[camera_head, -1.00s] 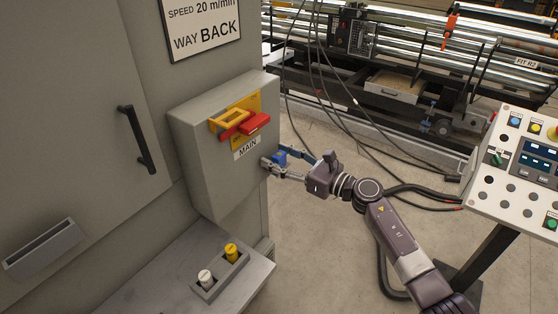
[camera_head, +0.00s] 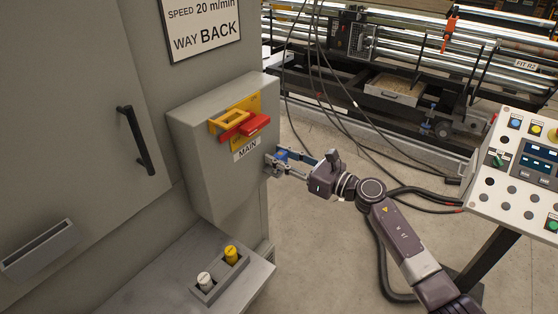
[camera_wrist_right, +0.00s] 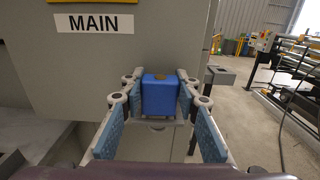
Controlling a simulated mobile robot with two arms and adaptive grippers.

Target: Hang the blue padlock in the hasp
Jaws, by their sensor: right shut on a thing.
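The blue padlock (camera_head: 282,155) is between the fingers of my right gripper (camera_head: 279,163), beside the right edge of the grey switch box (camera_head: 205,150). In the right wrist view the padlock (camera_wrist_right: 160,95) is a blue block held between the pads of the gripper (camera_wrist_right: 158,110), in front of the box's lower right part. Its shackle cannot be made out. The box carries a yellow bracket (camera_head: 228,118) with a red handle (camera_head: 246,127) above the MAIN label (camera_head: 246,149). I cannot clearly make out the hasp. My left gripper is not in view.
A grey cabinet with a black handle (camera_head: 136,140) stands at the left. Below the box, a ledge (camera_head: 165,290) holds a white and a yellow knob. A control panel (camera_head: 520,170) stands at the right. Cables hang behind my right arm; the floor between is open.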

